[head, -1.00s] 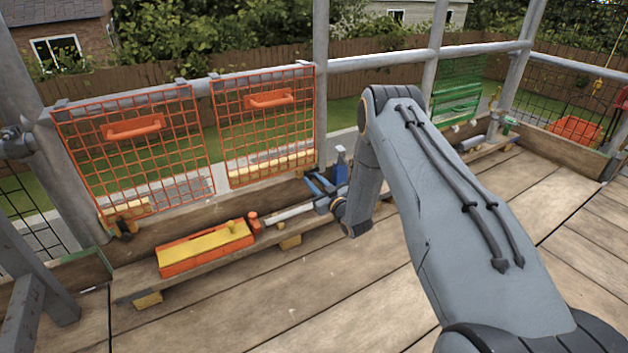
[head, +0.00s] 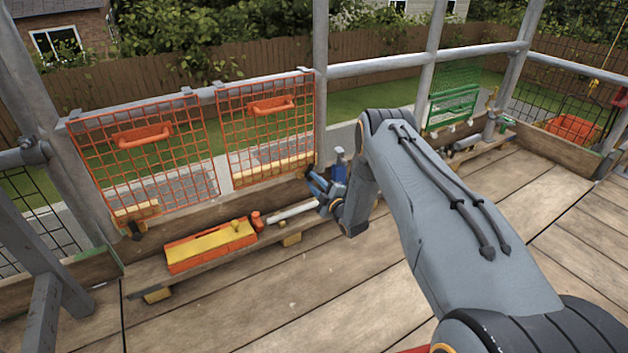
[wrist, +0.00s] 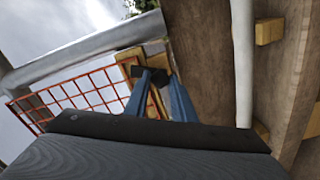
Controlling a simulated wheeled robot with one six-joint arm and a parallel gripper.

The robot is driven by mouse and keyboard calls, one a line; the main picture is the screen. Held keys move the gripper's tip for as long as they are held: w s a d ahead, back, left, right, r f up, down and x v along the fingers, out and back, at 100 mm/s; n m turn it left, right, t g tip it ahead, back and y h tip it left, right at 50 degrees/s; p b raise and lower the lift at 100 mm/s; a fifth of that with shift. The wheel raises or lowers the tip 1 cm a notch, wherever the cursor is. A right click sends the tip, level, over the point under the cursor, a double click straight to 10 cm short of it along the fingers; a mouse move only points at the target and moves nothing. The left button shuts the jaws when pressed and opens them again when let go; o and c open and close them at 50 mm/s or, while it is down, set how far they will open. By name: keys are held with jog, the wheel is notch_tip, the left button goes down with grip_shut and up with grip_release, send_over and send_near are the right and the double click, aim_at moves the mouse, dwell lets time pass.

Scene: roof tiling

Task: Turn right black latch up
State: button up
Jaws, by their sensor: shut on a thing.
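The right orange mesh panel (head: 268,130) hangs on the grey rail. My gripper (wrist: 151,80) has blue fingers, which reach to the lower right corner of this panel in the head view (head: 316,181). The fingers are shut on the right black latch (wrist: 136,72), in front of a yellow wooden block (wrist: 127,62). The fingers cover part of the latch, and its exact angle is hard to tell. Another black latch (head: 136,231) sits below the left orange panel (head: 150,165).
An orange and yellow box (head: 210,246) rests on the plank below the panels. A white bar (head: 292,213) lies near the gripper and also shows in the wrist view (wrist: 243,65). A grey upright post (head: 320,90) stands close by. The deck in front is clear.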

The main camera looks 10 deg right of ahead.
jog(key=n+p, duration=0.2)
jog(key=n, duration=0.3)
dwell(0.6)
jog(key=o, duration=1.1)
jog(key=shift+c, duration=0.2)
jog(key=p+v, duration=0.3)
jog(key=v, duration=0.5)
jog(key=shift+w+a, duration=0.1)
jog(key=shift+w, duration=0.05)
